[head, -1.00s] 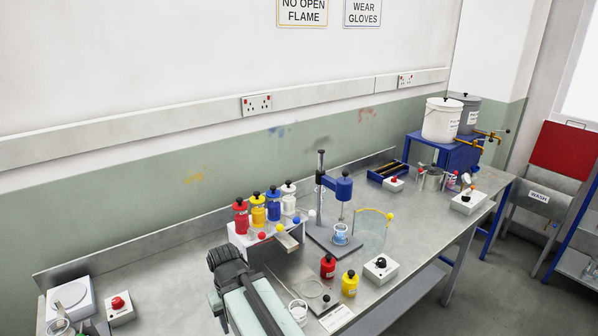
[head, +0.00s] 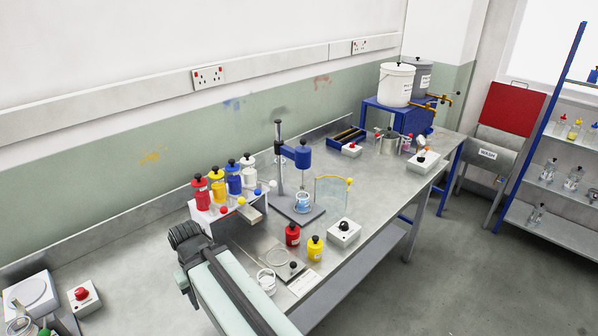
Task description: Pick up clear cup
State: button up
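A clear cup (head: 266,283) stands on the steel bench in the head view, just right of my arm and close to it. Another clear cup holding blue liquid (head: 302,202) stands on the base of the blue-headed stirrer stand (head: 299,154). My arm reaches up from the bottom edge and ends in view at a dark ribbed joint left of the nearer cup. My gripper's fingers do not show, so I cannot see whether they hold anything.
A red bottle (head: 292,235), a yellow bottle (head: 315,249) and a control box (head: 344,233) stand right of the nearer cup. A rack (head: 203,210) of coloured bottles is behind it. A curved clear shield (head: 332,192) stands beside the stirrer.

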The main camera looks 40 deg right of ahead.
aim_at(301, 198)
jog(key=u, duration=3.25)
jog(key=k, duration=2.75)
jog(key=z, duration=0.2)
